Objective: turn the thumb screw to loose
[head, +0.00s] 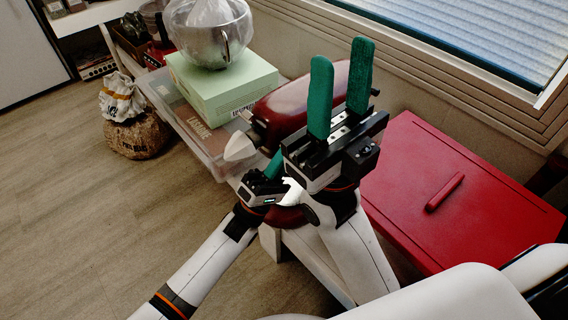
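A dark red stand mixer (290,103) lies partly behind my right gripper, with a pale cone-shaped attachment (240,147) at its left end. A small dark knob (246,116) sticks out near that end; it may be the thumb screw, but I cannot tell how tight it is. My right gripper (341,60) points up in front of the mixer, its two green fingers wide apart with nothing between them. My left gripper (275,163) is low beside the mixer, right of and below the cone. Only one green finger shows clearly, and what lies between its fingers is hidden.
A green box (222,90) carries a metal bowl (212,40) under clear plastic, left of the mixer. A clear bin (190,125) lies below it. A red chest (445,185) stands at right, below the window. Sacks (135,135) stand on the open wooden floor.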

